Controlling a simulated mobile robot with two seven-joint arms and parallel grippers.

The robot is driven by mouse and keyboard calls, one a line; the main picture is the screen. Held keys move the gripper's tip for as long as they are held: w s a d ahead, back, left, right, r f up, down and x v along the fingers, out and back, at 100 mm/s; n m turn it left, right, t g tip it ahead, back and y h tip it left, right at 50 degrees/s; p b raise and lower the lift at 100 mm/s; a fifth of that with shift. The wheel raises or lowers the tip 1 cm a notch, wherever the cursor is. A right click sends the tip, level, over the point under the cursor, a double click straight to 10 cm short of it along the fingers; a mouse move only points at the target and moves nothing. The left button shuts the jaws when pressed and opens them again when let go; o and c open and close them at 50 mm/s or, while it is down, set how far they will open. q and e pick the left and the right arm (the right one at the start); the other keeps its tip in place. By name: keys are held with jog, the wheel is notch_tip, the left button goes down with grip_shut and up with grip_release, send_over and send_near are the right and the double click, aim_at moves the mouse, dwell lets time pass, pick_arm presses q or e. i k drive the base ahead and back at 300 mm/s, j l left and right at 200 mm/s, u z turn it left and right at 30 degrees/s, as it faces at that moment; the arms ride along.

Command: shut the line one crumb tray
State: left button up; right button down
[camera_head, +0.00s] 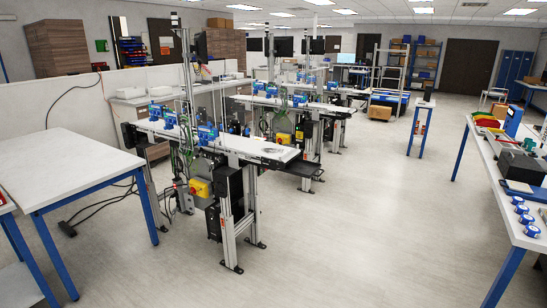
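The nearest belt conveyor (240,145) stands in the middle of the view on grey metal legs, with blue units along its top. A dark flat tray-like part (306,169) sticks out low, just beyond this conveyor's right end. It may be a crumb tray, but I cannot tell which conveyor it belongs to. A second conveyor (310,107) stands behind, partly hidden by the first. No label for line one is readable. Neither of my grippers is in view.
A white table (62,165) with blue legs is at left, with dark cables on the floor beside it. A workbench (510,190) with tools and blue round parts is at right. The floor (360,230) between the conveyors and workbench is clear.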

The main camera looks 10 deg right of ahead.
aim_at(299, 166)
jog(key=i+l+z, duration=0.15)
jog(key=i+z, duration=0.6)
jog(key=i+j+z, duration=0.1)
jog(key=i+z, duration=0.25)
jog(key=i+l+u, duration=0.1)
jog(key=i+u, duration=0.2)
jog(key=i, duration=0.15)
jog(key=i+l+u, duration=0.15)
jog(key=i+u, duration=0.15)
jog(key=i, duration=0.15)
jog(key=i+l+u, duration=0.3)
jog(key=i, duration=0.1)
